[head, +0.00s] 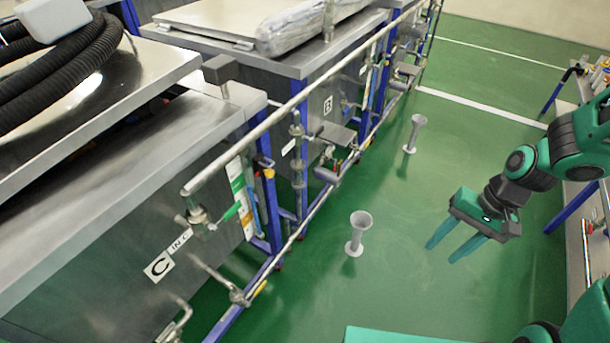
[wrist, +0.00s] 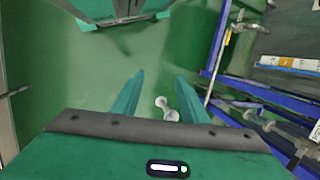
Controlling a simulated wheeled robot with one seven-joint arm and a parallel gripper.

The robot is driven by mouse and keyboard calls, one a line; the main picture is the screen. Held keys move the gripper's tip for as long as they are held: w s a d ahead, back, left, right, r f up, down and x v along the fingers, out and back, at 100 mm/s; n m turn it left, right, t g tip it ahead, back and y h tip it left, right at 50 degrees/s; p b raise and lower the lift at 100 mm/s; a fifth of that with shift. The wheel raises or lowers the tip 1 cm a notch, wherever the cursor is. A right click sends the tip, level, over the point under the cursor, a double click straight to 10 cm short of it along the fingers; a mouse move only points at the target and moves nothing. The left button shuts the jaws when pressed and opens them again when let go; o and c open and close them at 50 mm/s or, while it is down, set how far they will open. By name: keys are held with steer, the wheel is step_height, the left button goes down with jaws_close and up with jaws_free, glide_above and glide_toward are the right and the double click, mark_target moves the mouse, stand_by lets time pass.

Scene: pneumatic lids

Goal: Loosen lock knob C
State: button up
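Tank C is the nearest steel tank, with a "C" label (head: 158,266) and an "IN C" tag (head: 181,240) on its front. A dark T-shaped knob (head: 222,70) stands on its top near the back corner. It looks like a lock knob, but no label on it is readable. My gripper (head: 442,250) hangs over the green floor in the aisle, right of the tanks and well apart from the knob. In the wrist view its two green fingers (wrist: 160,78) are apart with nothing held between them.
A long steel rail (head: 300,97) runs along the tank fronts. Two grey stands (head: 357,234) (head: 413,134) are on the floor. A bench with blue legs (head: 560,207) is at the right. The aisle is otherwise mostly clear.

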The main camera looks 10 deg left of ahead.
steer(key=a+f+m+y, duration=0.1)
steer(key=a+f+y, duration=0.4)
steer(key=a, duration=0.7)
steer(key=m+t+y, duration=0.8)
steer(key=m+t, duration=0.2)
steer(key=m, duration=0.9)
glide_toward(272, 175)
steer(key=x, duration=0.8)
steer(key=shift+w+a+r, duration=0.15)
steer(key=shift+a, duration=0.2)
